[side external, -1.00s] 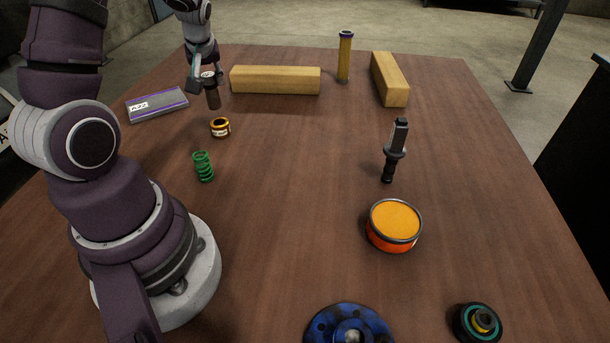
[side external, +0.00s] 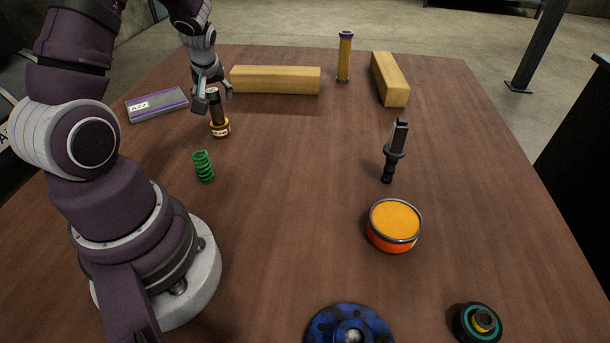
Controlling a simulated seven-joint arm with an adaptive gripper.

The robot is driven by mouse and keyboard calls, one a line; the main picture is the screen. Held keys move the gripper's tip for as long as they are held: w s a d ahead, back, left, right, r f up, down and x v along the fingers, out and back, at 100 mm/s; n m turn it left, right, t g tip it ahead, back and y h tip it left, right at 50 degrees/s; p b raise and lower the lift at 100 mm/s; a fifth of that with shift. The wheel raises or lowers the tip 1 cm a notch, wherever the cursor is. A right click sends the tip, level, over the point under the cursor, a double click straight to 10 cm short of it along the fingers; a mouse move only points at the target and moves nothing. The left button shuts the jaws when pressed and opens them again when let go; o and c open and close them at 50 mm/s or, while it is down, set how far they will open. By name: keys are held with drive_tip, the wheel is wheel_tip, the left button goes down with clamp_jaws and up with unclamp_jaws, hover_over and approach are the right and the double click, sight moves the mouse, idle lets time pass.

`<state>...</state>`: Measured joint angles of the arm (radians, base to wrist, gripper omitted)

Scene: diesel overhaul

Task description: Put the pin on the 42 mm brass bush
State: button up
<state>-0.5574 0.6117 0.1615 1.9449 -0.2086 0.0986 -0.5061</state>
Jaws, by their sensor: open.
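The dark cylindrical pin (side external: 216,108) stands about upright on the brass bush (side external: 220,129), a short yellow-brown ring with a pale label at the left of the table. The pin's lower end meets the top of the bush; I cannot tell whether it rests on the rim or sits in the bore. My gripper (side external: 213,96) is open, with its fingers on either side of the pin's upper part. Whether a finger still touches the pin is too small to tell.
A green spring (side external: 203,166) stands nearer the camera than the bush. A grey labelled block (side external: 157,104) lies to the left. A wooden bar (side external: 275,80) lies behind, close to the gripper. The table's middle is clear up to a black injector-like part (side external: 395,150).

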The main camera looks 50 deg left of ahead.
drive_tip(key=v, duration=1.2)
drive_tip(key=s+d+r+m+t+h, duration=0.1)
drive_tip(key=d+m+h, duration=0.2)
drive_tip(key=d+m, duration=0.4)
drive_tip(key=s+d+r+m+t+h, duration=0.2)
drive_tip(key=d+m, duration=0.5)
drive_tip(key=d, duration=0.6)
drive_tip(key=shift+s+r+h, duration=0.15)
drive_tip(key=shift+r+h, duration=0.05)
drive_tip(key=shift+h, duration=0.4)
